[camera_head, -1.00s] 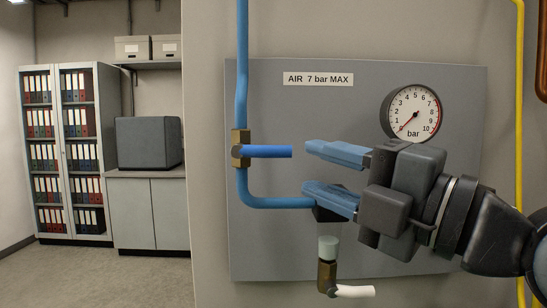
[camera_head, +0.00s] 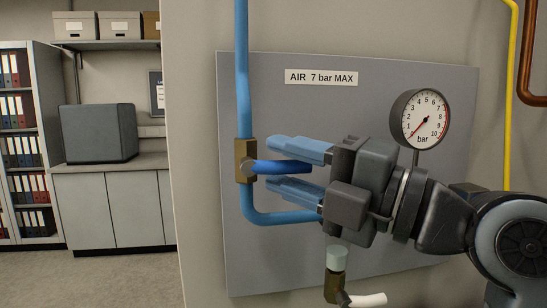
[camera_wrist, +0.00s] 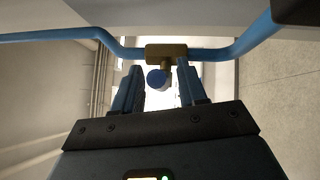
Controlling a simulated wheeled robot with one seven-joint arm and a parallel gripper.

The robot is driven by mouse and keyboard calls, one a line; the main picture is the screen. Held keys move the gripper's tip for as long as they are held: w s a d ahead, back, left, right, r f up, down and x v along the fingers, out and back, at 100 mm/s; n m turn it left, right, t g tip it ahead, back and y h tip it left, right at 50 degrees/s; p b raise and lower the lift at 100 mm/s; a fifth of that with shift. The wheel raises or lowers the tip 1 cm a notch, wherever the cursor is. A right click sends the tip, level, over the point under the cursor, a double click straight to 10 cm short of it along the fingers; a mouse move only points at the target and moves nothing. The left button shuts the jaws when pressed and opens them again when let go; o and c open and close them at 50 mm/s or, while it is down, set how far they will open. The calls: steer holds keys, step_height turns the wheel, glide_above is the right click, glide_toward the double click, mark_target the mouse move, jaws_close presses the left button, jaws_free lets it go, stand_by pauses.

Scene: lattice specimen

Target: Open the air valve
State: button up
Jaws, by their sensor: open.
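The air valve is a brass body (camera_head: 245,160) on a blue vertical pipe, with a blue lever handle (camera_head: 282,167) pointing right, across the pipe. My gripper (camera_head: 270,163) is open, with its blue fingers pointing left at the valve. In the head view the handle lies between the upper and lower fingers, and its right end is close to them. In the wrist view the brass body (camera_wrist: 166,52) and the round blue handle end (camera_wrist: 156,79) show between the two fingers. I cannot tell whether a finger touches the handle.
A pressure gauge (camera_head: 420,117) with its needle near zero sits above my wrist. A grey panel (camera_head: 300,115) backs the pipe (camera_head: 243,80). A brass fitting with a white hose (camera_head: 367,300) is below my gripper. A yellow pipe (camera_head: 510,100) runs at right.

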steer(key=shift+c, duration=0.3)
jaws_close()
stand_by(0.3)
